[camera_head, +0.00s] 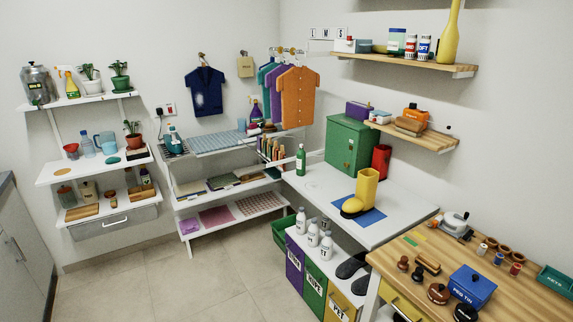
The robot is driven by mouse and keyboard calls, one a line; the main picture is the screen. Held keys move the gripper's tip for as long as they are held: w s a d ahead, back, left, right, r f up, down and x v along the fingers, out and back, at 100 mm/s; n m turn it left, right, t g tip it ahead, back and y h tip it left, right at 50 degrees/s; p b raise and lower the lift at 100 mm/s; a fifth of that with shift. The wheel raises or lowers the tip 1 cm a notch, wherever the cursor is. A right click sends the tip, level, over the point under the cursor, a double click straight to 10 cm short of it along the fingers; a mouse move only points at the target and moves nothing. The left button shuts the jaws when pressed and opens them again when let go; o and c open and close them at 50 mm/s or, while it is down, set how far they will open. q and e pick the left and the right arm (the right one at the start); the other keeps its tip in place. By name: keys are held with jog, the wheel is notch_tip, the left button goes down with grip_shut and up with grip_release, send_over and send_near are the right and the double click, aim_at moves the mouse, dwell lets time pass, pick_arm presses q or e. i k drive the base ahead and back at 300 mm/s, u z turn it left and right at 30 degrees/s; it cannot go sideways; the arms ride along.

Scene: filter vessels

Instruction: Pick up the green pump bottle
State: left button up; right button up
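A green bottle (301,161) with a pale label stands upright near the back left of the white table (315,190). Its narrow top is too small to make out a pump clearly. It stands in front of and to the left of a green metal cabinet (347,146), apart from it. Neither of my grippers is in view, and nothing is seen touching the bottle.
A yellow boot (367,187) stands on a blue mat (370,217) to the bottle's right. White bottles (312,234) stand on labelled bins (313,285) before the table. A wooden workbench (415,250) is at right front. Open tiled floor (190,280) lies at left front.

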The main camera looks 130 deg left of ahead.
aim_at(301, 154)
jog(key=u, duration=4.7)
jog(key=i, duration=0.45)
jog(key=u, duration=0.8)
jog(key=i, duration=1.55)
jog(key=z, duration=0.35)
